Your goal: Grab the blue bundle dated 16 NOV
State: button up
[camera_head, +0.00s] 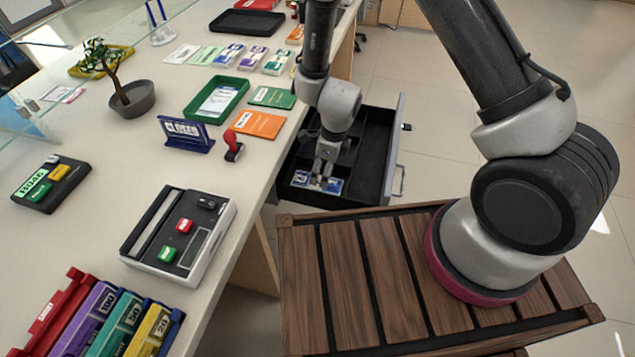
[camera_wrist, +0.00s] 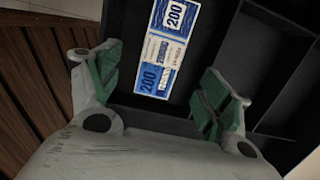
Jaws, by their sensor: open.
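A blue bundle marked 200 (camera_wrist: 168,45) with a white paper band lies in the front compartment of the open black drawer (camera_head: 371,160). In the head view the same bundle (camera_head: 301,180) shows on both sides of my gripper (camera_head: 325,178), which hides its middle. The date on its band is too small to read for sure. My gripper, also in the wrist view (camera_wrist: 160,92), is open, with its green-padded fingers apart and nothing between the tips. The bundle lies beyond the fingertips, roughly in line with the gap. Another blue bundle (camera_head: 230,54) lies on the counter, its date unreadable.
Drawer walls and dividers (camera_wrist: 229,45) stand close around my gripper. The counter (camera_head: 100,145) edge runs left of the drawer. On it are a purple bundle (camera_head: 252,57), a green tray (camera_head: 216,99), a CLOSED sign (camera_head: 185,134) and a red stamp (camera_head: 233,146).

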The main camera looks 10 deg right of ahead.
aim_at(318, 183)
jog(key=f, duration=0.2)
jog(key=a+f, duration=0.1)
jog(key=f, duration=0.1)
jog(key=w+f, duration=0.1)
jog(key=f, duration=0.1)
jog(key=shift+a+f, duration=0.1)
jog(key=shift+a, duration=0.1)
jog(key=c, duration=1.1)
